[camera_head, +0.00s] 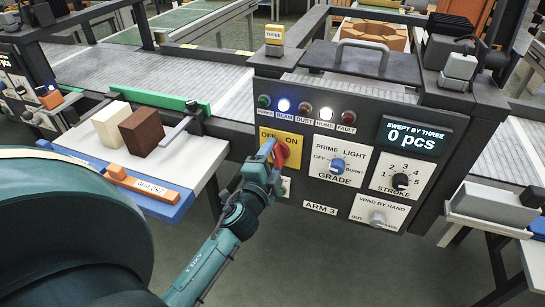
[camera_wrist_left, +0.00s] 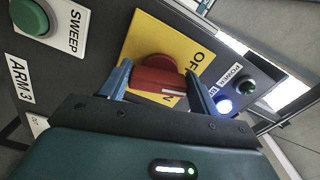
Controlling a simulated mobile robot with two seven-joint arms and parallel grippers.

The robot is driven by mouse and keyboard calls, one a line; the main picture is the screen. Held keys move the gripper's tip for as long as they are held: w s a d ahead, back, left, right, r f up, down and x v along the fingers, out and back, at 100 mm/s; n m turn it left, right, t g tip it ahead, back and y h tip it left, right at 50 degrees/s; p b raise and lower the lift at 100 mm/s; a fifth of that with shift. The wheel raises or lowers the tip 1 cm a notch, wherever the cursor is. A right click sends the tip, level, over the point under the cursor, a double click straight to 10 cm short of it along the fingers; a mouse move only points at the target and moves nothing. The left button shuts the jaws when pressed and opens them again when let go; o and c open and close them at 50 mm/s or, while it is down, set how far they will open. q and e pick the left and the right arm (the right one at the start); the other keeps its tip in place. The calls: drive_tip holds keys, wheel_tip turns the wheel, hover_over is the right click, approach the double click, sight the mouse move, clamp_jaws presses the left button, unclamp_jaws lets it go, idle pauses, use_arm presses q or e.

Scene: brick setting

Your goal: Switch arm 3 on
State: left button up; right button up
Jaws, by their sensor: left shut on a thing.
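The red rotary switch (camera_head: 281,152) sits on a yellow plate (camera_head: 295,138) marked OFF and ON, on the dark front panel labelled ARM 3 (camera_head: 320,208). My left gripper (camera_head: 272,158) has its blue fingers on either side of the red knob and is shut on it. In the left wrist view the red knob (camera_wrist_left: 155,76) lies between the fingertips, with the yellow plate (camera_wrist_left: 150,35) behind. The BEAM lamp (camera_head: 283,105) and HOME lamp (camera_head: 326,113) are lit; the POWER lamp (camera_head: 264,101) looks dark. My right gripper is not in view.
The panel also holds a GRADE knob (camera_head: 337,165), a STROKE knob (camera_head: 400,181), a wind-by-hand knob (camera_head: 377,218) and a display (camera_head: 413,137) reading 0 pcs. A green SWEEP button (camera_wrist_left: 30,18) is close to my gripper. Blocks (camera_head: 142,132) stand on a side table at left.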

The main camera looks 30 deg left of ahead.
use_arm(q)
drive_tip(key=shift+r+m, duration=0.15)
drive_tip(key=shift+m, duration=0.85)
drive_tip(key=shift+m+p, duration=0.4)
drive_tip(key=shift+m, duration=0.5)
drive_tip(key=shift+r+m, duration=0.1)
drive_tip(key=shift+m, duration=0.8)
drive_tip(key=m+p, duration=0.1)
drive_tip(key=m, duration=0.1)
drive_tip(key=shift+r+m, duration=0.1)
drive_tip(key=shift+m, duration=0.2)
drive_tip(key=m, duration=0.2)
drive_tip(key=shift+m+p, duration=0.3)
drive_tip(key=shift+p, duration=0.05)
drive_tip(key=shift+m, duration=0.5)
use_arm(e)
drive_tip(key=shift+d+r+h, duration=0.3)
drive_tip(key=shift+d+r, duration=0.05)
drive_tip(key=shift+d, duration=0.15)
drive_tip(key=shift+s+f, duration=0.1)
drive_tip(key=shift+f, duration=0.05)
use_arm(q)
drive_tip(key=o, duration=1)
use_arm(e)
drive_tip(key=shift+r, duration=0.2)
